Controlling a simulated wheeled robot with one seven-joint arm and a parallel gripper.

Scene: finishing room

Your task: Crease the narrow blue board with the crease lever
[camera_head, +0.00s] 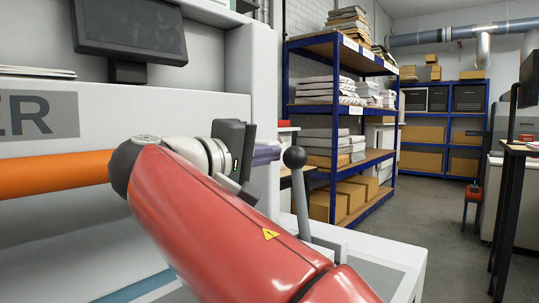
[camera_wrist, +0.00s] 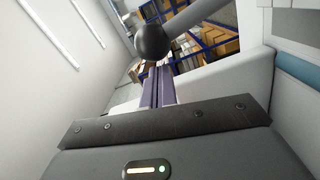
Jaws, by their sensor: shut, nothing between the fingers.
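The crease lever (camera_head: 303,215) is a grey shaft with a dark ball knob (camera_head: 294,157), standing upright on the machine's right side. In the wrist view the knob (camera_wrist: 152,40) is just beyond the fingertips, with its shaft running to the upper right. My gripper (camera_head: 272,153) is shut and empty, its purple-grey fingers (camera_wrist: 158,88) together and pointing towards the knob. I cannot tell whether they touch it. A narrow blue strip (camera_head: 137,286), apparently the blue board, lies on the machine bed at the lower left, partly hidden by my red arm. It also seems to show in the wrist view (camera_wrist: 298,69).
The machine carries a dark screen (camera_head: 130,28) and an orange roller (camera_head: 50,176). Blue shelving (camera_head: 335,107) with paper stacks and boxes stands behind the lever. A black-legged table (camera_head: 510,200) is at the right. Open floor (camera_head: 440,240) lies between them.

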